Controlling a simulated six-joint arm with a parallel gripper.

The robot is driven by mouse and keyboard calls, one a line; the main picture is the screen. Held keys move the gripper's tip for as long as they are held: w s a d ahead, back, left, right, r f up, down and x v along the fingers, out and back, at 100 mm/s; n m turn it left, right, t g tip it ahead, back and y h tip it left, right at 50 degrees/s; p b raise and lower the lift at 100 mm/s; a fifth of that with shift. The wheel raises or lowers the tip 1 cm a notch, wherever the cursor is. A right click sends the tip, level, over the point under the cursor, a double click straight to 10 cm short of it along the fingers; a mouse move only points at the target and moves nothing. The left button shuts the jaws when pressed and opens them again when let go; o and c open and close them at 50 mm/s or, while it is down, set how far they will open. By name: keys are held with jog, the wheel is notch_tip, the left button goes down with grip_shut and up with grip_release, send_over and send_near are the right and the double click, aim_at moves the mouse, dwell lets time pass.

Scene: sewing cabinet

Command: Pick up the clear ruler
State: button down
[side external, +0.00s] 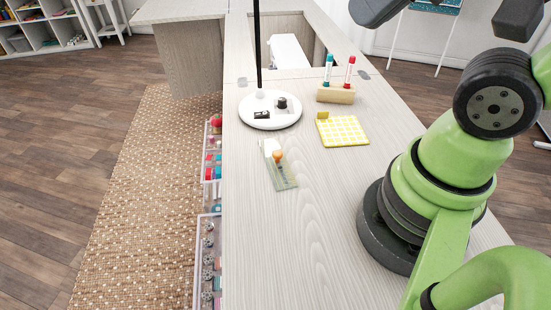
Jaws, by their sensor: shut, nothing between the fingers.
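The clear ruler (286,182) looks like a small, translucent, greenish strip. It lies flat and slightly slanted on the pale wooden cabinet top (330,210), near its left edge. A small orange-topped piece (278,156) stands on or right beside the ruler; I cannot tell which. A whitish flat piece (268,146) lies at the ruler's far end. My green arm rises at the right and leaves the frame at the top. Dark parts of it show along the top edge, but no fingertips are visible.
Beyond the ruler stands a round white lamp base (284,121) with a tall black pole (257,45). A yellow-and-white grid pad (343,132) and a wooden block (336,95) holding two tubes sit to the right. Open drawers (207,235) stick out at left. The near top is clear.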

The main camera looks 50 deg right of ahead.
dwell(0.4)
jog(key=c, duration=0.9)
grip_release()
jog(key=n+g+h, duration=0.2)
jog(key=n+g, duration=0.5)
jog(key=n, duration=1.9)
send_over(277, 152)
notch_tip(277, 152, down, 18)
notch_tip(277, 152, down, 7)
jog(key=shift+f+n, duration=0.1)
jog(key=shift+n, duration=1)
jog(key=shift+f, duration=2.85)
